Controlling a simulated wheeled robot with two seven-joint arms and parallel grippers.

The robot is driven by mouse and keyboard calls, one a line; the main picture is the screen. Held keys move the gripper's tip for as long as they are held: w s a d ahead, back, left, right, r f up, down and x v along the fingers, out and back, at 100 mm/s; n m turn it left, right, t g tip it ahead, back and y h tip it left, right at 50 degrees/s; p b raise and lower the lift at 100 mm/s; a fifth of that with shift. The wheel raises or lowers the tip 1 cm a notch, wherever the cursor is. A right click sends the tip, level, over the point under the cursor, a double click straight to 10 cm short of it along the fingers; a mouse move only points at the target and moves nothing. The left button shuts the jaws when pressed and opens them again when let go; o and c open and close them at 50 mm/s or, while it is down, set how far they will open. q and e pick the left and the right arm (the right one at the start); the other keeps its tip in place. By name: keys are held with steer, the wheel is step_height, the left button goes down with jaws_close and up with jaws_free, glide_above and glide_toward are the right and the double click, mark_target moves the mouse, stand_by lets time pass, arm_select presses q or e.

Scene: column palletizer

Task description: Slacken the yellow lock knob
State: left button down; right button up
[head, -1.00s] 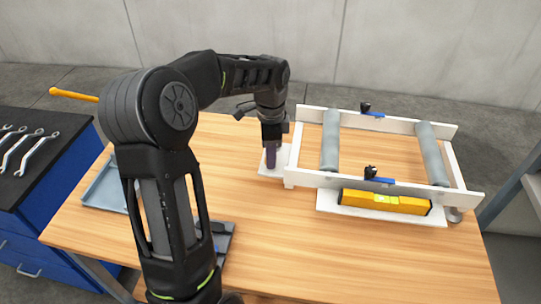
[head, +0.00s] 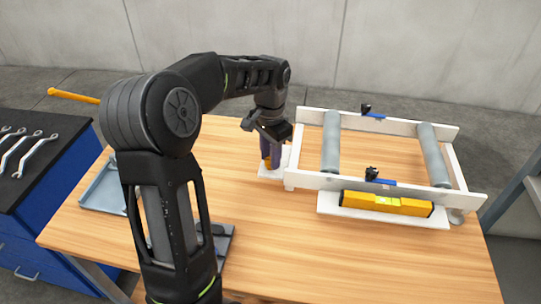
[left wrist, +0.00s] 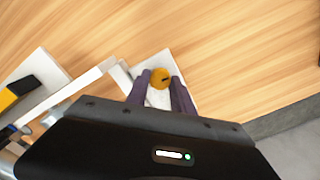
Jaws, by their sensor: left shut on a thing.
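The yellow lock knob (left wrist: 160,78) is round with a dark mark and sits above a white base plate in the left wrist view. My left gripper (left wrist: 162,80) points down with its two purple fingers on either side of the knob, shut on it. My right gripper is in neither view.
The white roller frame (head: 315,181) with two grey rollers stands right of the gripper. A yellow level (head: 386,203) lies along its front. A grey tray (head: 104,190) is at the table's left, near a blue cabinet with wrenches (head: 36,155).

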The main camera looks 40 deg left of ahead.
arm_select(q)
steer(key=c, duration=1.1)
jaws_free()
step_height(320, 180, up, 8)
steer(key=shift+f+b, duration=0.1)
steer(key=shift+b, duration=0.3)
steer(key=shift+s, duration=0.1)
